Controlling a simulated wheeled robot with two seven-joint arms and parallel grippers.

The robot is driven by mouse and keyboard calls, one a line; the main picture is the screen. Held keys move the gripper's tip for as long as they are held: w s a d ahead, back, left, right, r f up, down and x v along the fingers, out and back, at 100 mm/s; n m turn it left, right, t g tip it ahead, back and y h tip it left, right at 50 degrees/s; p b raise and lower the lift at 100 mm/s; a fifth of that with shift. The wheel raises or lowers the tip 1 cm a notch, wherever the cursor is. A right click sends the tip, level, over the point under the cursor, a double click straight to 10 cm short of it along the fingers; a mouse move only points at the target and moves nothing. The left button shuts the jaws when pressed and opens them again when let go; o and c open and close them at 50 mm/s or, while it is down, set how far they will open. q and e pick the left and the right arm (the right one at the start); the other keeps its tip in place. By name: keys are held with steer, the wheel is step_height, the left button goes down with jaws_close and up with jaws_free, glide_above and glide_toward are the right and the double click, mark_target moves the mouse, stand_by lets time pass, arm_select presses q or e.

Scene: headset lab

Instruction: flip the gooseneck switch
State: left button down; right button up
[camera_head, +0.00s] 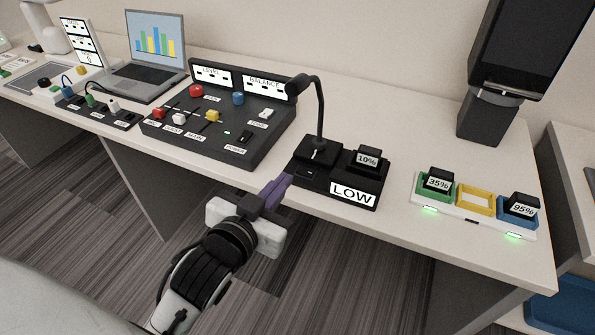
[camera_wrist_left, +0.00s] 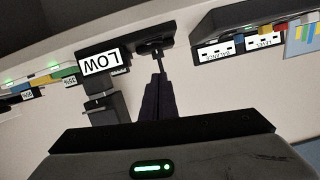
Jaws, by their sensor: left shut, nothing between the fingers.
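The black gooseneck device (camera_head: 319,110) stands on a black base (camera_head: 294,174) near the table's front edge. Its neck curves up to a round head at the left. A small dark switch (camera_head: 309,174) is on the front of the base. The base also shows upside down in the left wrist view (camera_wrist_left: 155,45). My left gripper (camera_head: 287,180) is shut and empty, its purple fingertips close to the base's front left corner. Whether they touch it I cannot tell. The fingers show dark in the left wrist view (camera_wrist_left: 158,82). My right gripper is out of view.
A mixer console (camera_head: 240,150) stands close on the left. A tray (camera_head: 472,225) with coloured slots stands at the right. Bare table lies between base and tray.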

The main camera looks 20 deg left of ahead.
arm_select(q)
steer(key=shift+w+a+r, duration=0.1)
steer(key=shift+a+r, duration=0.05)
steer(key=shift+r, duration=0.25)
glide_above(297, 180)
steer(key=f, duration=0.2)
steer(key=shift+w+d+f, duration=0.2)
steer(key=shift+d+f, duration=0.05)
steer(key=shift+f, duration=0.15)
steer(key=f, duration=0.1)
steer(key=f+b, duration=0.1)
steer(key=shift+s+a+f, duration=0.15)
steer(key=shift+s+f, duration=0.05)
steer(key=shift+f, duration=0.65)
